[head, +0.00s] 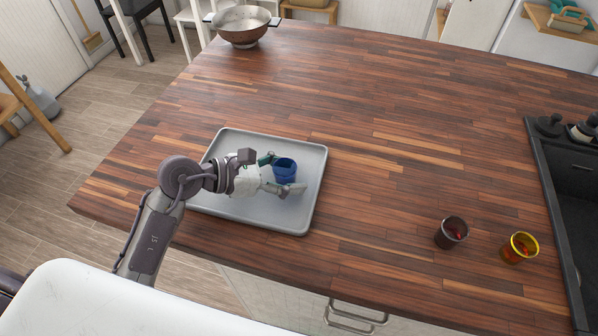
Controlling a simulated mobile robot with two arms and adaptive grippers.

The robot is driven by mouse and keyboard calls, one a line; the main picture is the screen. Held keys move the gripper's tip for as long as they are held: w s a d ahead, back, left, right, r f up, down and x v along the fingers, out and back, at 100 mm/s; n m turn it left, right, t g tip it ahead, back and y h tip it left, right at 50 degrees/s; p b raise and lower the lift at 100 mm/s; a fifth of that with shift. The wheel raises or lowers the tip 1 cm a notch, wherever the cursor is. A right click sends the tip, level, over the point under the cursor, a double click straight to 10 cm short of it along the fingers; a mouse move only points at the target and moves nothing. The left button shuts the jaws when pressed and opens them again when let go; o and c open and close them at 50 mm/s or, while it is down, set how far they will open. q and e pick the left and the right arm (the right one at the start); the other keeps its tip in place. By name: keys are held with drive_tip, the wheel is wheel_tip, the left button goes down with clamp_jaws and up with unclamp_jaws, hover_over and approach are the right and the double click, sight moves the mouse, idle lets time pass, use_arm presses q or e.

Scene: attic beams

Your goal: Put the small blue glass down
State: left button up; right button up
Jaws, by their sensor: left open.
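The small blue glass (285,170) stands upright on the grey tray (312,165), near the tray's middle. My left gripper (280,174) is at the glass, with its fingers open around or beside it; I cannot tell whether they touch it. One finger shows at the near side of the glass, and the other is partly hidden behind the wrist and the glass. My right gripper is not in view.
The tray lies on a wooden counter (390,130). A dark glass (451,233) and an amber glass (519,247) stand at the right, near a black sink (560,190). The counter's middle is clear.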

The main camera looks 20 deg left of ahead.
use_arm(q)
drive_tip(key=b+v, duration=0.1)
drive_tip(key=v, duration=0.9)
drive_tip(key=shift+s+r+b, duration=0.1)
drive_tip(key=shift+s+b, duration=0.05)
drive_tip(key=shift+b, duration=0.25)
